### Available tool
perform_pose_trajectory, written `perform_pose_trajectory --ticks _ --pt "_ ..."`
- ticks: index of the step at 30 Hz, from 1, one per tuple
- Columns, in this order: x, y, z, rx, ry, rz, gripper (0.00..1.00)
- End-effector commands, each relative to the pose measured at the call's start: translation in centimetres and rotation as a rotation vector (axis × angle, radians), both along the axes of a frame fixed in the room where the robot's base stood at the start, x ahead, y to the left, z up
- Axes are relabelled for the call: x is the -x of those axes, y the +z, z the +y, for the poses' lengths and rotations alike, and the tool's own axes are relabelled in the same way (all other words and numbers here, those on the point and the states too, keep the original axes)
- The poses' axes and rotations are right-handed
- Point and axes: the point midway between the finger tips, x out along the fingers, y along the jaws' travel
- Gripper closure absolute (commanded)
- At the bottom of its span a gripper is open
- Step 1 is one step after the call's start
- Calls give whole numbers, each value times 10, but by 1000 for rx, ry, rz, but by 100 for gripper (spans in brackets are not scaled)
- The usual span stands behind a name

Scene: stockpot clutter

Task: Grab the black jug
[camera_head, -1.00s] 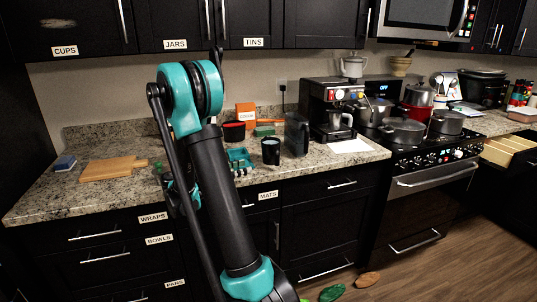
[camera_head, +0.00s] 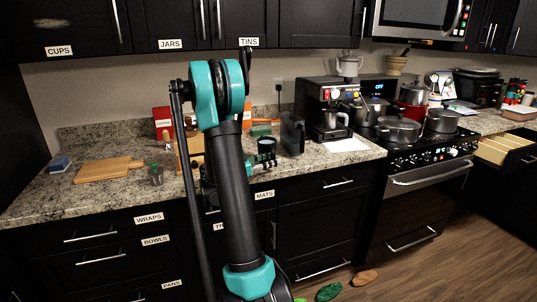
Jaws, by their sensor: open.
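The black jug (camera_head: 292,135) stands upright on the granite counter, left of the coffee machine. It is tall and dark, and nothing covers most of it. A shorter dark cup (camera_head: 267,145) stands just left of it. My gripper (camera_head: 268,162) shows as a small teal and dark shape beside my arm, low in front of the cup and to the lower left of the jug. It is open and seems empty. My arm hides part of it, and its exact distance from the jug is hard to tell.
The coffee machine (camera_head: 322,107) stands close on the jug's right. Behind are an orange box (camera_head: 247,116) and a green item (camera_head: 261,131). A cutting board (camera_head: 108,169) and a small jar (camera_head: 156,174) are at left. Pots (camera_head: 398,130) crowd the stove.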

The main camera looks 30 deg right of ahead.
Motion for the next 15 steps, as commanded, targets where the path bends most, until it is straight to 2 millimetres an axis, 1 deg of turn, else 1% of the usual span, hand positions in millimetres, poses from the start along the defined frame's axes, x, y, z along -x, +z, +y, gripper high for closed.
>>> perform_pose_trajectory --ticks 1,4,11,15 --pt "1 0 -6 0 -3 0 58" --pt "1 0 -12 0 -1 0 58" --pt "1 0 -13 0 0 0 58" --pt "1 0 -13 0 0 0 74"
